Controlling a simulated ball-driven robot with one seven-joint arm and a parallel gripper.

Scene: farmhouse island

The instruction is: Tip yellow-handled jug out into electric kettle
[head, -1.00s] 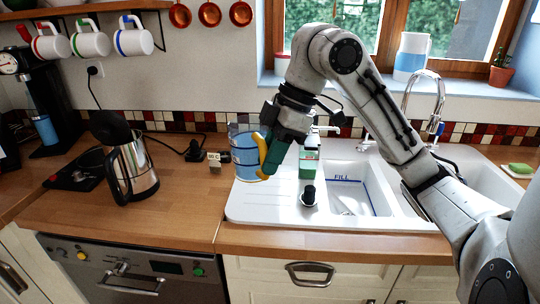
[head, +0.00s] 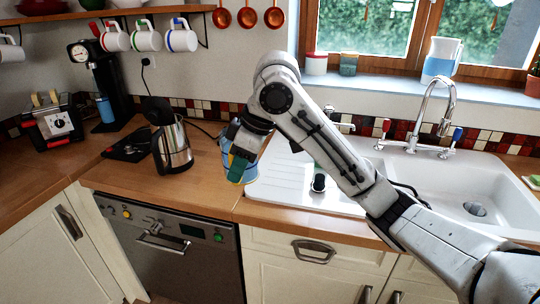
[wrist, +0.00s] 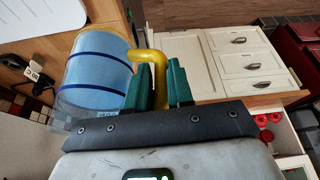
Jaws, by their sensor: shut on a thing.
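My gripper (head: 240,165) is shut on the yellow handle of the jug (head: 252,174). The jug is clear blue with dark blue bands; my gripper and wrist hide much of it in the head view. In the wrist view, the jug (wrist: 96,72) is left of the fingers, with its yellow handle (wrist: 158,62) between the green pads. I cannot tell how full it is. The electric kettle (head: 178,150) is steel with a black handle and a raised black lid (head: 155,108). It stands upright on the counter, left of the jug and apart from it.
A black kettle base (head: 125,147), toaster (head: 55,122) and coffee machine (head: 104,85) are to the left. Mugs (head: 148,40) hang above. Bare counter (head: 205,185) lies between kettle and sink.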

